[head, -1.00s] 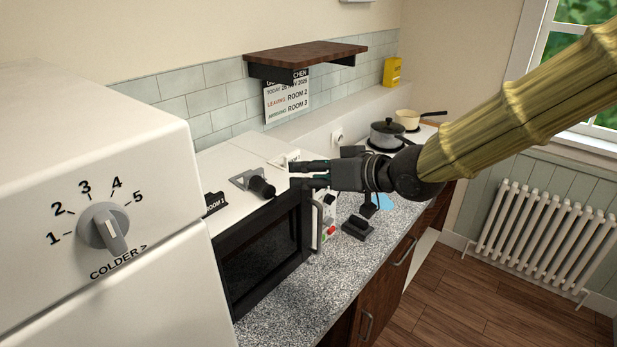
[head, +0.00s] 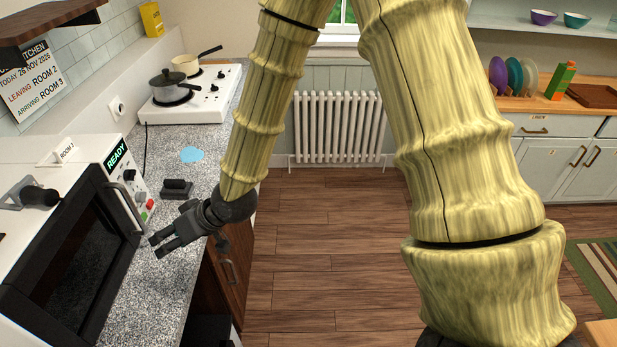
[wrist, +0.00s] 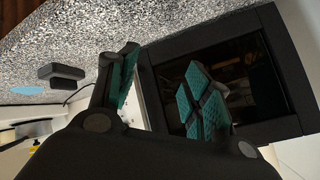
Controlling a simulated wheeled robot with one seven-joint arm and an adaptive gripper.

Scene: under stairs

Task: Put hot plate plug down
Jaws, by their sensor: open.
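My gripper (head: 157,247) is open and empty, above the counter's front edge and in front of the microwave door. In the wrist view its two teal-padded fingers (wrist: 163,82) stand apart with nothing between them. A black two-part block (head: 177,189) lies on the speckled counter beyond the gripper; it also shows in the wrist view (wrist: 61,76). I cannot tell for sure whether it is the hot plate plug. The white hot plate (head: 200,100) stands at the far end of the counter, with a dark cord (head: 146,150) running down from its left end.
The microwave (head: 75,240) with a READY display stands left of the gripper. A round wall socket (head: 117,108) is behind the counter. A pot (head: 170,86) and a cream pan (head: 187,65) sit on the hot plate. A light blue patch (head: 192,155) lies on the counter.

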